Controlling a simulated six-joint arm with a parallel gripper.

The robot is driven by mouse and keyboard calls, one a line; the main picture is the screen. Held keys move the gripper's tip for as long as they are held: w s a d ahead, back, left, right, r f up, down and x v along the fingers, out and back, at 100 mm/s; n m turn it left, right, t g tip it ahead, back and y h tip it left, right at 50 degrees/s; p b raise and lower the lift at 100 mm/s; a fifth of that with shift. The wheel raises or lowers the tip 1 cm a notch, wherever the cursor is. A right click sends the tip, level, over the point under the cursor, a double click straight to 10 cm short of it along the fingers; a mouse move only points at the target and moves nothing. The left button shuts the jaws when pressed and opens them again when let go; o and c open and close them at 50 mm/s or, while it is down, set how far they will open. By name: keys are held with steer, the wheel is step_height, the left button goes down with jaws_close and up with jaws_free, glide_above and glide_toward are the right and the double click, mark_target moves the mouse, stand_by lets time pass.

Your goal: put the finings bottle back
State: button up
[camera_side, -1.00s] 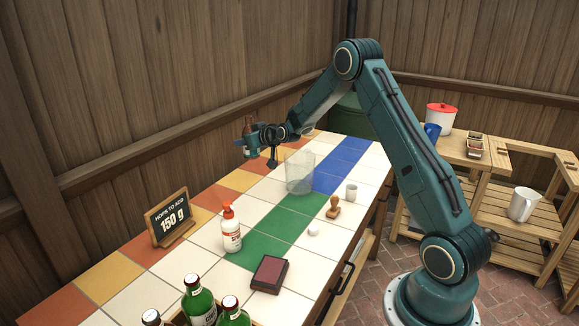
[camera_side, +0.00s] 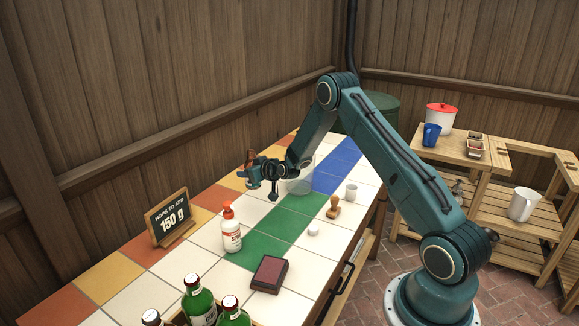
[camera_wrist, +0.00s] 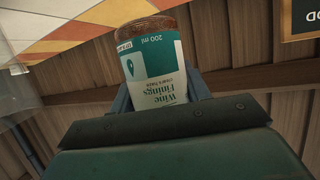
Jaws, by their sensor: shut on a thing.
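The finings bottle (camera_wrist: 155,65) is brown with a white and green label reading "Wine Finings" and "200 ml". In the side view it is a small brown shape (camera_side: 251,158) at the end of my arm. My gripper (camera_side: 256,174) is shut on it and holds it above the tiled counter, over the orange and yellow tiles near the back.
A clear glass vessel (camera_side: 300,183) stands right behind my wrist.

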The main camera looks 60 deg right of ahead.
steer(key=shift+f, duration=2.35)
steer(key=shift+f, duration=0.1)
steer(key=shift+f, duration=1.8)
steer(key=shift+f, duration=0.1)
steer(key=o, duration=1.1)
steer(key=shift+f, duration=0.1)
steer(key=shift+o, duration=0.2)
steer(key=shift+r, duration=0.2)
steer(key=v, duration=1.2)
